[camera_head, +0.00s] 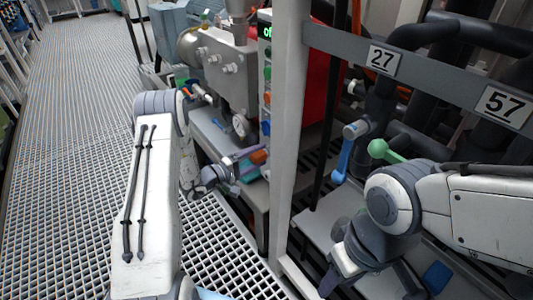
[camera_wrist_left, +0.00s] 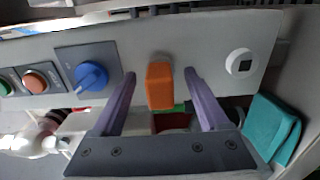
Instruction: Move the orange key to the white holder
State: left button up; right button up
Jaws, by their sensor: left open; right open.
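The orange key (camera_wrist_left: 160,86) sits upright in the panel, in the middle of the left wrist view. The two purple fingers of my left gripper (camera_wrist_left: 157,98) are open, one on each side of it, with a visible gap on both sides. The white holder (camera_wrist_left: 241,63), a round white piece with a dark square opening, is on the same panel to the right of the key. In the head view the orange key (camera_head: 259,157) shows beside my left gripper (camera_head: 243,162). The holder cannot be made out there. My right gripper (camera_head: 368,275) is open and empty near the bottom edge, partly cut off.
A blue knob (camera_wrist_left: 90,77) and coloured push buttons (camera_wrist_left: 35,82) are on the panel left of the key. A teal object (camera_wrist_left: 272,128) is below right of the holder. A white post (camera_head: 290,120) stands between my arms. Grating floor (camera_head: 85,120) lies clear at left.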

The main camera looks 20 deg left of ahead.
aim_at(252, 159)
dwell(0.8)
pick_arm(q)
grip_shut()
jog(key=shift+s+a, duration=0.1)
jog(key=shift+s, duration=0.05)
dwell(1.3)
jog(key=shift+v, duration=2.85)
jog(key=s+d+m+g+h, duration=0.3)
jog(key=s+d, duration=0.3)
jog(key=s, duration=0.4)
jog(key=shift+s+d+g+h, duration=0.3)
jog(key=shift+d+g+h, duration=0.05)
jog(key=shift+g+h, duration=0.05)
jog(key=shift+f, duration=0.1)
